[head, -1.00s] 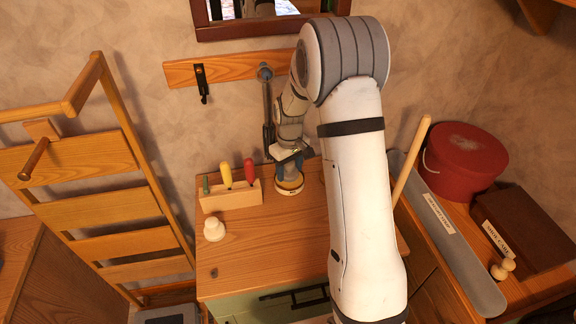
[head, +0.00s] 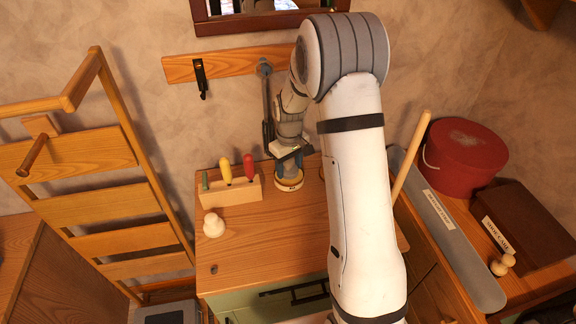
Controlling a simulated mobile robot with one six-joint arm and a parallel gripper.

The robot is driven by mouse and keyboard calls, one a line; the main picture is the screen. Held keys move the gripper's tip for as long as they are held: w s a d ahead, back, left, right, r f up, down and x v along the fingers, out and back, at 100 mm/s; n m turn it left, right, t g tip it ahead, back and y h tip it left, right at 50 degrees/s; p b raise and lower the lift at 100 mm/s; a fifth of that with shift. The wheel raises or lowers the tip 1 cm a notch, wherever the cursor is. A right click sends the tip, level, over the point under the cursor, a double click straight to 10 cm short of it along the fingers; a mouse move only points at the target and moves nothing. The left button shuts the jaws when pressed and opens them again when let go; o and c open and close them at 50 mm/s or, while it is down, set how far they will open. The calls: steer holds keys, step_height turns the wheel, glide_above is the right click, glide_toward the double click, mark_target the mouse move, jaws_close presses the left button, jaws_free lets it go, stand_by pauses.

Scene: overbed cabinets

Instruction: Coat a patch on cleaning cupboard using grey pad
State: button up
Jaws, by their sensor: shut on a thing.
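My gripper (head: 289,153) is over the back of the wooden cabinet top (head: 270,240), shut on a small grey-blue thing (head: 287,169) that appears to be the grey pad. The thing reaches down to the mouth of a low round tin (head: 290,187) with a pale rim and a small label. Its lower end is hidden, so I cannot tell whether it touches what is in the tin. The cabinet has a green front (head: 245,301) with a dark handle. I cannot tell whether it is the cleaning cupboard, and no coated patch is visible.
A wooden block (head: 232,193) with green, yellow and red handled tools stands left of the tin. A cream knob-shaped object (head: 213,225) stands in front of it. A wooden rack (head: 110,200) is at left. A red tub (head: 466,157) and brown box (head: 520,225) are at right.

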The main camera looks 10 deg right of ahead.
steer(key=shift+f+b, duration=0.4)
steer(key=shift+f, duration=0.1)
stand_by(1.3)
steer(key=shift+r, duration=0.1)
steer(key=shift+r+p, duration=2)
steer(key=shift+r, duration=1.5)
